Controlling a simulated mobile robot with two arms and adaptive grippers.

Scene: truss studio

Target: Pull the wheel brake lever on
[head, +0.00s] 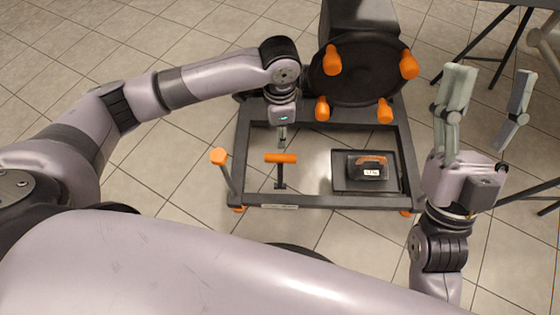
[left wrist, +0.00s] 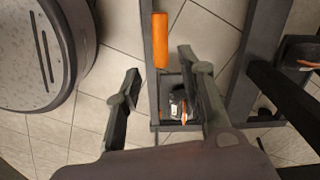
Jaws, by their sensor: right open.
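A dark wheeled frame carries two orange-topped levers. One is a post with a round orange knob (head: 219,156) at the left; the other has an orange crossbar grip (head: 281,158) on a dark stem. I cannot tell by looks which is the wheel brake lever. My left gripper (head: 282,136) points down just behind the crossbar grip, seen edge-on. In the left wrist view, its fingers (left wrist: 160,66) are spread, with an orange grip (left wrist: 160,40) showing between them, apparently not clamped. My right gripper (head: 484,100) is open and empty, raised right of the frame.
A dark round plate with several orange knobs (head: 409,65) stands at the back of the frame. A black device with an orange handle (head: 372,162) sits on a tray (head: 345,186) at the right. Dark stand legs (head: 508,55) stand at the far right. Tiled floor is clear at left.

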